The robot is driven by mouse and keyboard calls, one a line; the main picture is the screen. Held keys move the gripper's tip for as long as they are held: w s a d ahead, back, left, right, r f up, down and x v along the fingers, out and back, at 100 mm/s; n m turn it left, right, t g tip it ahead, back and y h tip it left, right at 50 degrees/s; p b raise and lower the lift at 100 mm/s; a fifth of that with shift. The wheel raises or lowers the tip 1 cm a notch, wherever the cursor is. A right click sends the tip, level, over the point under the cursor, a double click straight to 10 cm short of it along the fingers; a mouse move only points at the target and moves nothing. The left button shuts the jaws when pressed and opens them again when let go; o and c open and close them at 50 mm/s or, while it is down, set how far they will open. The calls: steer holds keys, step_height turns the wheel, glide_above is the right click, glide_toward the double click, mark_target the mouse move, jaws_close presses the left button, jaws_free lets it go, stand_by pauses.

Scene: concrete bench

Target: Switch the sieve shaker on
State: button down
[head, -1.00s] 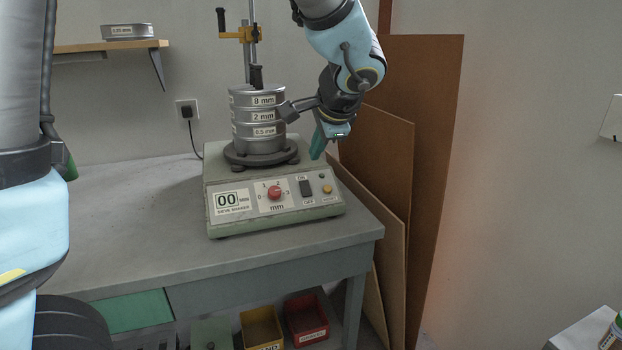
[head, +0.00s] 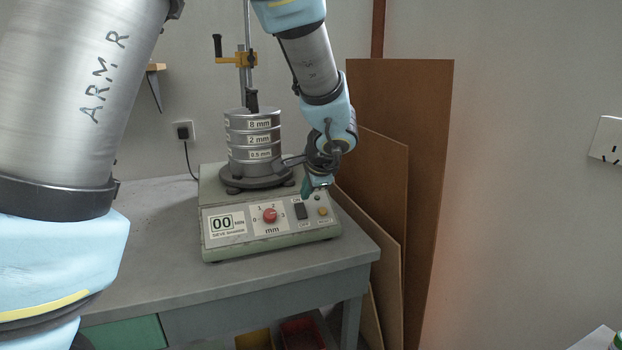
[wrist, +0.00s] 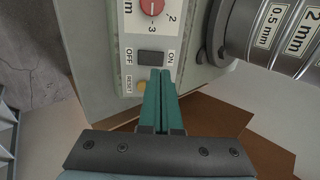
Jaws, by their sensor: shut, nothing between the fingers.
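The sieve shaker (head: 216,246) stands on the grey bench, its front panel showing a "00" display, a red knob (head: 269,215) and a dark rocker switch (head: 300,211) marked ON and OFF. A stack of sieves (head: 252,139) labelled 8 mm, 2 mm and 0.5 mm sits on top. My gripper (head: 306,195) is shut and empty, its green fingertips by the ON end of the switch. In the wrist view, the gripper (wrist: 162,72) tips are right beside the rocker switch (wrist: 151,58); I cannot tell whether they touch it. A yellow reset button (wrist: 139,86) is partly behind the fingers.
Brown boards (head: 405,130) lean against the wall right of the bench (head: 150,250). A wall socket (head: 183,131) with a plugged cable is behind the shaker. The bench top left of the shaker is clear. Bins (head: 300,334) sit below.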

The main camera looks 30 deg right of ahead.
mark_target(299, 204)
steer(key=shift+x, duration=2.65)
steer(key=shift+r+p, duration=0.1)
steer(key=shift+p, duration=0.3)
